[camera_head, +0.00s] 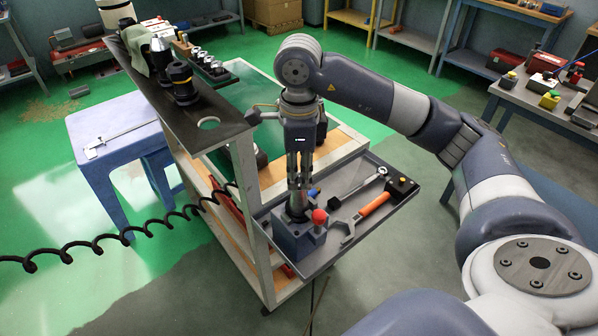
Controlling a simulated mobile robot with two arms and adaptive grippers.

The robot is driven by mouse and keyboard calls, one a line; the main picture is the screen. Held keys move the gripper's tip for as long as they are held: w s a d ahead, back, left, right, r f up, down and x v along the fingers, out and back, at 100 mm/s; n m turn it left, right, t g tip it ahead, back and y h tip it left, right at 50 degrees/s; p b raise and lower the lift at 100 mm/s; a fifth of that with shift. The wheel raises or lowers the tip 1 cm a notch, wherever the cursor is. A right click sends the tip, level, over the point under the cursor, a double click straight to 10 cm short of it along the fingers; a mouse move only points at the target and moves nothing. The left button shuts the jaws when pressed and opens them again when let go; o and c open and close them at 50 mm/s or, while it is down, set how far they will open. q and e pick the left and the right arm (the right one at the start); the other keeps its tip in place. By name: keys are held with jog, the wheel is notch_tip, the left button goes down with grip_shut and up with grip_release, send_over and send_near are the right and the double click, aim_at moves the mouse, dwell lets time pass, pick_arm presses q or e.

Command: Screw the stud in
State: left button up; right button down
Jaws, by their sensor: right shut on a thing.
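My right gripper (297,188) points straight down over the front left of the cart's lower tray. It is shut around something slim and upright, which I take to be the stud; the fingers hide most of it. Directly below the fingertips is a dark conical piece on a blue-grey block (299,238), and the fingertips reach right down to it. I cannot tell how deep the stud sits. A red ball knob (320,217) stands at the block's right side. My left gripper does not show.
Black tool holders (183,82) stand on the upper shelf (205,104). A coiled black cable (127,234) hangs at left.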

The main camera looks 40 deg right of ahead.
jog(key=shift+m, duration=0.9)
jog(key=m, duration=0.3)
jog(key=shift+m, duration=1.5)
jog(key=shift+m, duration=1)
jog(key=m+p, duration=0.1)
jog(key=m, duration=0.3)
